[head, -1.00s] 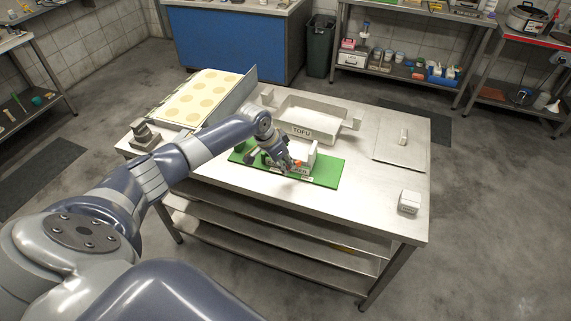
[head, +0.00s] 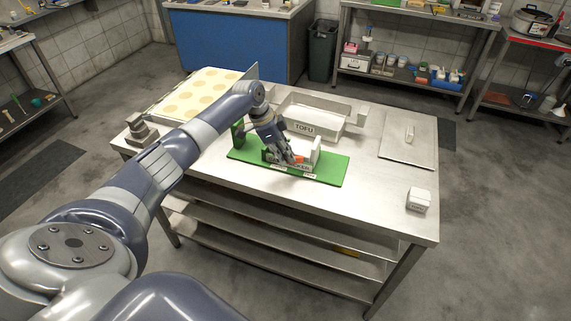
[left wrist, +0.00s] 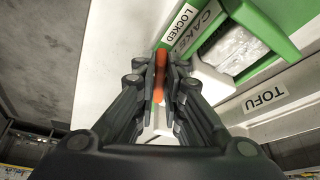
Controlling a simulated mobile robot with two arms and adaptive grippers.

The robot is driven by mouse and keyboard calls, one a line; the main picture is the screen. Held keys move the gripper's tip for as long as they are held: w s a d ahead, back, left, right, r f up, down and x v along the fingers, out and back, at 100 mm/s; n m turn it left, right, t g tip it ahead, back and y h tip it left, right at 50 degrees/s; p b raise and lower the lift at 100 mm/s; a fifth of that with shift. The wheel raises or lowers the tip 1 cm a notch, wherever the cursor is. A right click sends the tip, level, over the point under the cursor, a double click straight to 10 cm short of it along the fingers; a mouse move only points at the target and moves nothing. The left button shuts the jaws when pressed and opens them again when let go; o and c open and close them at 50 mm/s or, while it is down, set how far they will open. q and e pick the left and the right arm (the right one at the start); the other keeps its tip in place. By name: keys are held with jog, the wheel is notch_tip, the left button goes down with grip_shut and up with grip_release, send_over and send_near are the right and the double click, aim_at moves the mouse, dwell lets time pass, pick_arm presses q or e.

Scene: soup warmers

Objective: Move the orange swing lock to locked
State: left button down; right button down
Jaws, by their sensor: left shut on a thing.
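The orange swing lock (left wrist: 160,70) shows in the left wrist view between the fingers of my left gripper (left wrist: 161,88), which is shut on it. A "LOCKED" label (left wrist: 180,26) lies just beyond the lock, at upper right. In the head view my left gripper (head: 291,158) is at the front of the green board (head: 331,171), and a bit of the orange lock (head: 299,159) shows beside the fingers. The lock's pivot and exact angle are partly hidden by the fingers. My right gripper is not in view.
A tray labelled "TOFU" (head: 305,129) stands just behind the board. A white block (head: 418,199) sits near the table's right edge, with a flat metal lid (head: 408,152) behind it.

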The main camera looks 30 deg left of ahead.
pick_arm(q)
jog(key=shift+w+a+m+g+b, duration=0.3)
jog(key=shift+w+m+b, duration=0.15)
jog(key=shift+m+b, duration=0.75)
jog(key=c, duration=1.7)
grip_release()
